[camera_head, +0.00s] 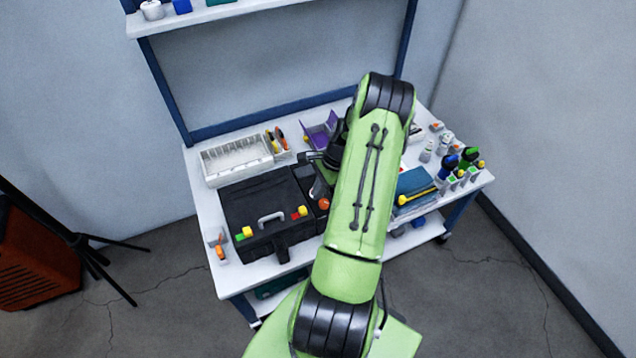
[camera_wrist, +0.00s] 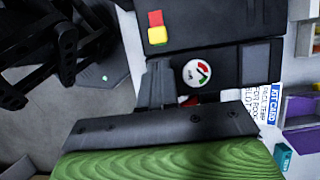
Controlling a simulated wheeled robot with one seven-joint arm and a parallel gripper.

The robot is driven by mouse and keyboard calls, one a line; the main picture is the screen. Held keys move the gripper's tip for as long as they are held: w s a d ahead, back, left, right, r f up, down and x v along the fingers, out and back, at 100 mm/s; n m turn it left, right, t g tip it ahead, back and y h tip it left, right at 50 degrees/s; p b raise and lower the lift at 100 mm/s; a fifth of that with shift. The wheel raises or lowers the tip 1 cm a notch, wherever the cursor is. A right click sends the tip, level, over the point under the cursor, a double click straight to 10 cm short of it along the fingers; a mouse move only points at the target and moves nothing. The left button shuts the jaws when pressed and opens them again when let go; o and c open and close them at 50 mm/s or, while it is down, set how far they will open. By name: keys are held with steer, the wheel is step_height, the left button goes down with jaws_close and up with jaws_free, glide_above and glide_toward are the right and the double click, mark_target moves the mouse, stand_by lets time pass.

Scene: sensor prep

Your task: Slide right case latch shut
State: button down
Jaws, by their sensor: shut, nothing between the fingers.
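The black case (camera_head: 262,197) lies closed on the workbench, with its grey handle (camera_head: 271,217) toward the front. The right latch (camera_head: 302,211) shows a yellow block beside a red one on the case's front part. In the wrist view, the right latch's yellow block (camera_wrist: 157,36) sits right against its red block, near the top. I cannot tell from this whether the latch is shut. My gripper (camera_wrist: 160,66) is shut and empty, its fingers below the yellow block in the picture and apart from it. In the head view my arm hides most of the gripper.
The left latch (camera_head: 244,233) has yellow and green blocks. A black unit with a white dial (camera_wrist: 197,73) lies close beside my fingers. A white divided tray (camera_head: 236,160) stands behind the case. Bottles and tools crowd the bench's right side.

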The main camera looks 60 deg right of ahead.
mark_target(301, 210)
steer(key=x, duration=0.4)
steer(key=shift+w+a+f+b, duration=0.1)
steer(key=shift+f+b, duration=0.2)
steer(key=shift+w+a, duration=0.4)
steer(key=shift+a, duration=0.25)
steer(key=shift+w+a, duration=0.4)
steer(key=shift+a, duration=0.25)
steer(key=shift+p, duration=0.3)
steer(key=p+v, duration=0.7)
steer(key=v, duration=0.3)
steer(key=shift+s+d, duration=0.1)
